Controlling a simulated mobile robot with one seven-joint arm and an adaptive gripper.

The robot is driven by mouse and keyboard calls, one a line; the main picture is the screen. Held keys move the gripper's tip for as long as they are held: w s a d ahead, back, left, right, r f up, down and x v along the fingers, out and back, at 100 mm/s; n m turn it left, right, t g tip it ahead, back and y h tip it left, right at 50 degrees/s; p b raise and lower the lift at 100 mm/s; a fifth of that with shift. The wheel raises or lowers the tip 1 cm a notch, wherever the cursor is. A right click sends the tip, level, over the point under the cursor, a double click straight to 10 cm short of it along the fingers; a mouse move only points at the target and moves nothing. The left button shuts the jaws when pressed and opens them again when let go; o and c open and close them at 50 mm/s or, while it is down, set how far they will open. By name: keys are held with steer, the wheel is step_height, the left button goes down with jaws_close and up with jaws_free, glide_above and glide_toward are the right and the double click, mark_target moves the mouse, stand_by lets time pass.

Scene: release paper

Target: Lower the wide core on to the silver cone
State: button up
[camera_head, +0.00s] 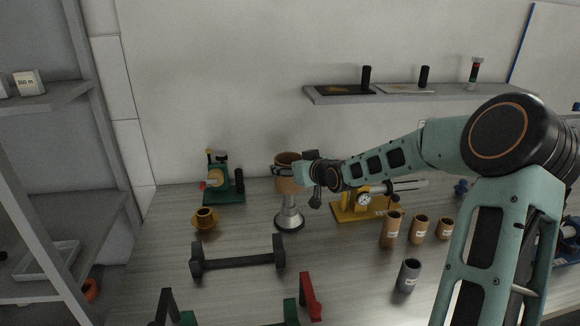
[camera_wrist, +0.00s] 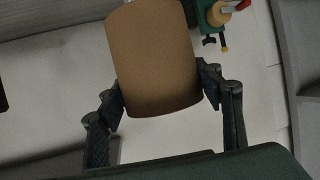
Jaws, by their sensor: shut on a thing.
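The wide core is a brown cardboard tube (camera_head: 288,181). It fills the upper middle of the wrist view (camera_wrist: 155,60). My gripper (camera_head: 283,171) is shut on its sides, with a finger on each side in the wrist view (camera_wrist: 166,88). The silver cone (camera_head: 289,217) stands on a dark round base on the table, just below the core in the head view. The core looks upright and roughly in line over the cone. The cone's tip is hidden, so I cannot tell whether core and cone touch.
A green device (camera_head: 223,184) and a small brass-coloured cone (camera_head: 205,219) stand to the left. A black dumbbell-shaped stand (camera_head: 238,258) lies in front. A yellow gauge device (camera_head: 358,208) and several brown tubes (camera_head: 391,228) stand to the right, with a grey tube (camera_head: 408,275) nearer.

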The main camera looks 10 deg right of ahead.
mark_target(292, 198)
steer(key=shift+f+b, duration=4.25)
steer(key=shift+f, duration=1.4)
steer(key=o, duration=1.3)
steer(key=shift+s, duration=0.1)
steer(key=v, duration=1.2)
